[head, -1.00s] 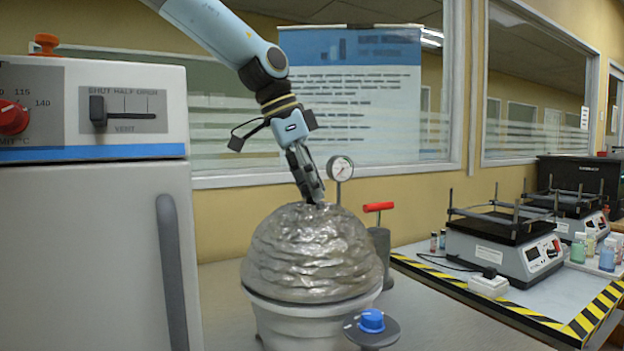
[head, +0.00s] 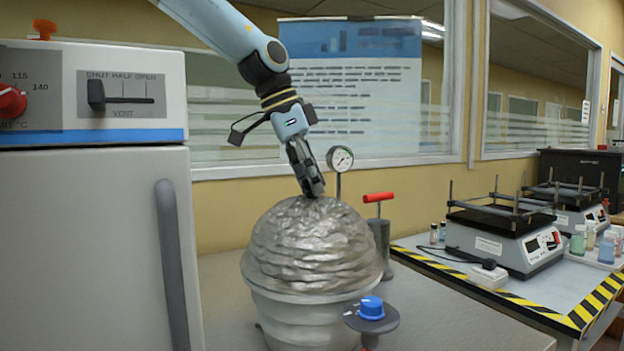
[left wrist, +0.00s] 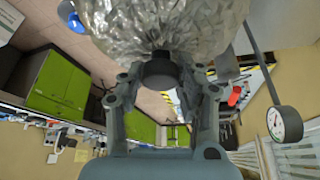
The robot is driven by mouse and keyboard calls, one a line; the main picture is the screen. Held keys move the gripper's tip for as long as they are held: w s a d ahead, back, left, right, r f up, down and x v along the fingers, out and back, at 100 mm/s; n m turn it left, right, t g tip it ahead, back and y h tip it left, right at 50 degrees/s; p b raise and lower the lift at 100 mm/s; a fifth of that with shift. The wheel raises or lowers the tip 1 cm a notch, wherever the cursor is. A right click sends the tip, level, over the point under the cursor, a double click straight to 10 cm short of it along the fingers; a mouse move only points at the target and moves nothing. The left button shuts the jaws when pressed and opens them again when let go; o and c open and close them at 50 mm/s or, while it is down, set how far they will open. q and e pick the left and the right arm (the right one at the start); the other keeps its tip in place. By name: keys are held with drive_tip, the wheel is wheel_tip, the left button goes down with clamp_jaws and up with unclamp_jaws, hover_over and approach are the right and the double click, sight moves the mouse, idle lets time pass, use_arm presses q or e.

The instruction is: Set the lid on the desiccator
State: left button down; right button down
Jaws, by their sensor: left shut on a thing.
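The lid (head: 312,245) is a silvery, wrinkled, translucent dome. It sits over the pale desiccator bowl (head: 305,315), and its edge looks level with the rim; I cannot tell whether a small gap is left. My left gripper (head: 316,190) points down at the top of the dome. It is shut on the lid's knob, which shows dark between the fingers in the left wrist view (left wrist: 160,70). The dome (left wrist: 165,22) fills the top of that view. My right gripper is not in view.
A pressure gauge (head: 340,159) and a red-handled pump (head: 379,225) stand behind the desiccator. A blue knob (head: 371,308) is in front at right. A white oven (head: 85,240) stands close at left. Shakers (head: 505,235) stand on a striped table at right.

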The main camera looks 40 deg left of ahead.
use_arm(q)
drive_tip(key=c, duration=0.8)
unclamp_jaws()
drive_tip(key=v, duration=1.2)
drive_tip(key=shift+r, duration=0.1)
